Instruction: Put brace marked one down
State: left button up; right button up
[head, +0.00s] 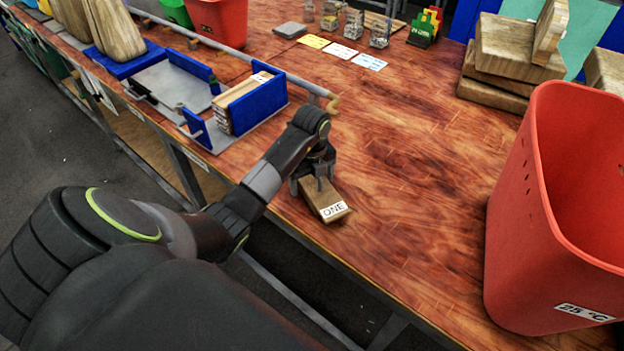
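The brace marked ONE (325,200) is a small wooden block with a white label on its near end. It lies flat at or just above the red-brown wooden table (420,220), close to the front edge. My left gripper (314,184) points down at the far end of the brace, with its fingers around or right against that end. The frame does not show clearly whether the fingers press on the brace. My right gripper is not in view.
A blue-ended press (270,102) holding pale boards stands to the left, with a metal bar behind it. A red bin marked 25 °C (520,230) stands at the right. Wooden blocks (505,55) are stacked at the back right. The table between is clear.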

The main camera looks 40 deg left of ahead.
pick_arm(q)
jog(key=shift+r, duration=0.25)
jog(key=shift+w+r, duration=0.1)
jog(key=shift+r, duration=0.2)
notch_tip(320, 180, up, 4)
jog(key=shift+f+p, duration=0.1)
jog(key=shift+p, duration=0.25)
notch_tip(320, 180, up, 6)
jog(key=p, duration=0.5)
jog(key=shift+f, duration=0.2)
jog(key=shift+r+p, duration=0.9)
jog(key=shift+p, duration=0.15)
